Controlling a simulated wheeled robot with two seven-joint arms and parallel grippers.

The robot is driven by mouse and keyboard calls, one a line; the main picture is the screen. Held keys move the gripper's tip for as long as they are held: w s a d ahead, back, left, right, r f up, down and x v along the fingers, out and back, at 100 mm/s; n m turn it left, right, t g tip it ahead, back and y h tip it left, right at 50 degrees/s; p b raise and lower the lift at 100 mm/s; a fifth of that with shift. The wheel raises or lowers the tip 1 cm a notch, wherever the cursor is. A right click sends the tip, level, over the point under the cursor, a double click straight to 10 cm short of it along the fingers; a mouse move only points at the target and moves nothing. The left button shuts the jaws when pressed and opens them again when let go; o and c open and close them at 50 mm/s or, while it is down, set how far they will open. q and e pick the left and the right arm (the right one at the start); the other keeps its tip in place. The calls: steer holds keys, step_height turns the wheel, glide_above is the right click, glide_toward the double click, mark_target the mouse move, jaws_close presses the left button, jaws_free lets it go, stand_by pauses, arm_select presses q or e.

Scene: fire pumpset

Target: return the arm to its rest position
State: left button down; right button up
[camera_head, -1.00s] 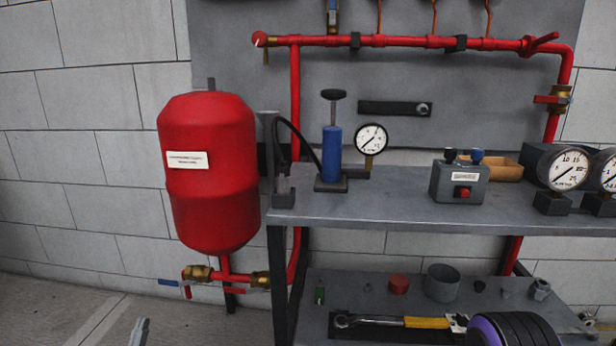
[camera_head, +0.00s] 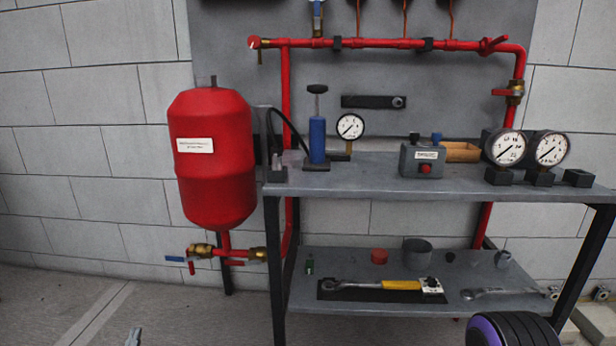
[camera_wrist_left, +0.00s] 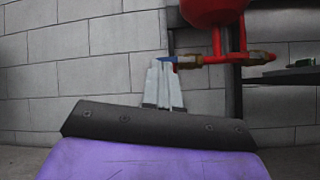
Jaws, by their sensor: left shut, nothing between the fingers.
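My left gripper (camera_head: 134,337) shows only as a small grey tip at the bottom edge of the head view, low over the floor and left of the workbench. In the left wrist view its fingers (camera_wrist_left: 163,84) are together with nothing between them. They point toward the wall and the valve pipework, apart from both as far as I can tell. A dark, ribbed cylindrical part of mine with a purple edge (camera_head: 508,331) shows at the bottom right of the head view. My right gripper is not in view.
A grey workbench (camera_head: 340,184) holds a blue hand pump (camera_head: 317,140), gauges (camera_head: 506,147) and a grey box (camera_head: 422,161). Its lower shelf (camera_head: 300,290) holds a yellow-handled wrench (camera_head: 400,285). A red tank (camera_head: 212,170) hangs left, above brass valves (camera_head: 200,250). The floor at left is clear.

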arm_select(q)
steer(key=s+d+f+m+g+y, duration=0.3)
steer(key=s+f+m+g+y, duration=0.3)
steer(key=s+f+m+g, duration=0.6)
steer(key=s+d+f+m+g+h, duration=0.1)
steer(key=s+d+m+g, duration=0.35)
steer(key=s, duration=0.45)
steer(key=s+d+f+m+g+h, duration=0.1)
steer(key=s+d+m+g, duration=0.2)
steer(key=s+m, duration=0.35)
steer(key=s+d+f+m+g, duration=0.1)
steer(key=s+d+m+g, duration=0.2)
steer(key=s, duration=0.8)
step_height(320, 180, down, 6)
steer(key=d+m+h+b, duration=0.1)
steer(key=b, duration=0.5)
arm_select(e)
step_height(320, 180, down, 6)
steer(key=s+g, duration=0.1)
arm_select(q)
step_height(320, 180, up, 38)
steer(key=p, duration=3.8)
steer(key=shift+w+a+r+n+y+p, duration=0.25)
steer(key=shift+w+a+n+y+p, duration=0.05)
steer(key=shift+a+n+y+p, duration=0.1)
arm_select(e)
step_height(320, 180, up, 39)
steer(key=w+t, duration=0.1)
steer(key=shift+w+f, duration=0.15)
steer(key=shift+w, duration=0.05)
